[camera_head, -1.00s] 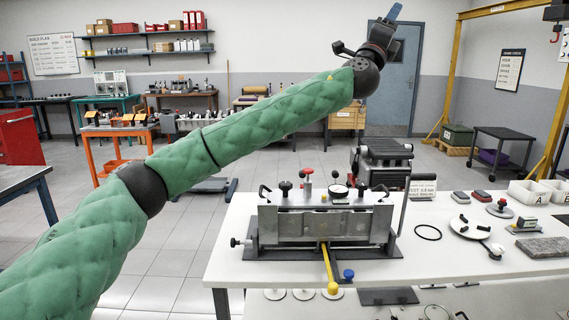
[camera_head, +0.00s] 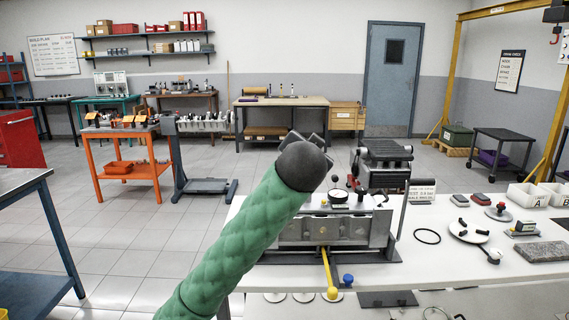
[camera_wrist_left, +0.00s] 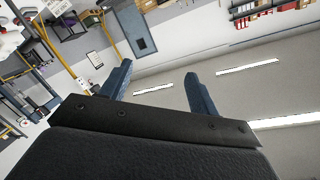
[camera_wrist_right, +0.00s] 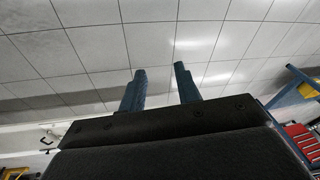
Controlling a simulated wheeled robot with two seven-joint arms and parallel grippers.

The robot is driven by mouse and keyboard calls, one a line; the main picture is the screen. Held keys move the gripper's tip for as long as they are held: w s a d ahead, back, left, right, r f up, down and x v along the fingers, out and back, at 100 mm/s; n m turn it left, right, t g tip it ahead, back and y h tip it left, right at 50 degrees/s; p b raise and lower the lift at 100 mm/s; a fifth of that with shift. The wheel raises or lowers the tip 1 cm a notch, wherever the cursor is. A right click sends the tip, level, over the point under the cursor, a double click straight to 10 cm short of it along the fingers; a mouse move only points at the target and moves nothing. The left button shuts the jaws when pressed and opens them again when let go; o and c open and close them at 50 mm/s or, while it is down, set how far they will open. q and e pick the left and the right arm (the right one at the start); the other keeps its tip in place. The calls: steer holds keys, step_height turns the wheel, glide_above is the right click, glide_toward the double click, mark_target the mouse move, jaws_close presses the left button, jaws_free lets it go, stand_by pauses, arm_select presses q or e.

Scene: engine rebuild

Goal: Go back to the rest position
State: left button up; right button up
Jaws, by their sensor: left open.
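My left arm rises from the bottom of the head view, its dark wrist (camera_head: 308,160) in front of the left part of the bench fixture. Its fingers are hidden there. In the left wrist view my left gripper (camera_wrist_left: 158,70) has its two blue fingers wide apart with nothing between them, against the wall and a grey surface with bright light strips. My right gripper (camera_wrist_right: 160,70) shows only in its own wrist view. Its fingers are apart and empty, with floor tiles behind them.
A blue-framed table (camera_head: 45,215) stands at left. Tiled floor between is open.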

arm_select(q)
steer(key=s+a+f+n+g+p, duration=0.1)
steer(key=s+a+f+n+g, duration=0.15)
steer(key=s+a+f, duration=0.75)
steer(key=s+a+f+n+g+p, duration=0.1)
steer(key=s+a+f+g, duration=0.3)
steer(key=f, duration=1.2)
steer(key=s+a+f+n+g+p, duration=0.15)
steer(key=s+a+f, duration=0.25)
steer(key=s+f, duration=0.6)
steer(key=s+a+f+n+g, duration=0.1)
steer(key=s+f+g, duration=0.5)
steer(key=s+f, duration=1.4)
steer(key=shift+s+a+f+y, duration=0.3)
steer(key=shift+s+y, duration=0.1)
steer(key=shift+s, duration=0.85)
arm_select(e)
steer(key=w+v, duration=0.1)
steer(key=v, duration=0.5)
steer(key=shift+w+d, duration=0.25)
steer(key=shift+d, duration=0.05)
arm_select(q)
steer(key=shift+n+p, duration=0.3)
arm_select(e)
steer(key=shift+r, duration=0.1)
